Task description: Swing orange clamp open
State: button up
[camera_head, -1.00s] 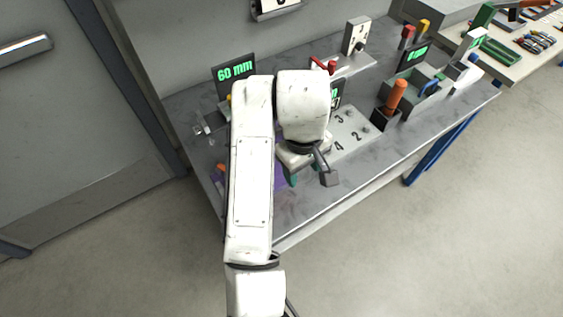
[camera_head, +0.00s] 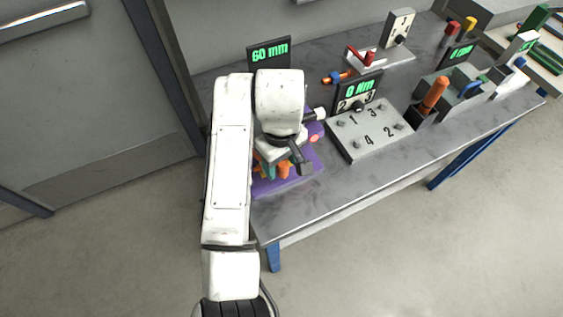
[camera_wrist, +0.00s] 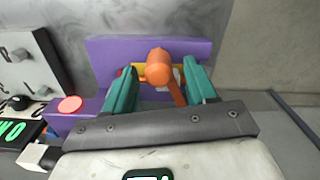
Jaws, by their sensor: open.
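The orange clamp (camera_wrist: 160,68) has a rounded knob-like end and a slanting arm. It stands at the purple fixture (camera_wrist: 100,52), with a yellow part behind it. In the wrist view my gripper (camera_wrist: 160,72) has its two teal fingers apart, one on each side of the clamp. I see a gap on both sides and cannot tell if either finger touches it. In the head view the purple fixture (camera_head: 303,180) is at the bench's near left end. Orange parts (camera_head: 284,170) show beside my gripper (camera_head: 275,170), and my arm hides much of the fixture.
A numbered plate (camera_head: 372,135) with a "0 Nm" display (camera_head: 358,91) stands right of the fixture. A "60 mm" display (camera_head: 269,53) is behind. An orange handle (camera_head: 434,95) stands further right. The bench front (camera_head: 350,190) is clear.

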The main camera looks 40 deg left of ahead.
jog(key=shift+f, duration=0.55)
grip_shut()
dwell(0.4)
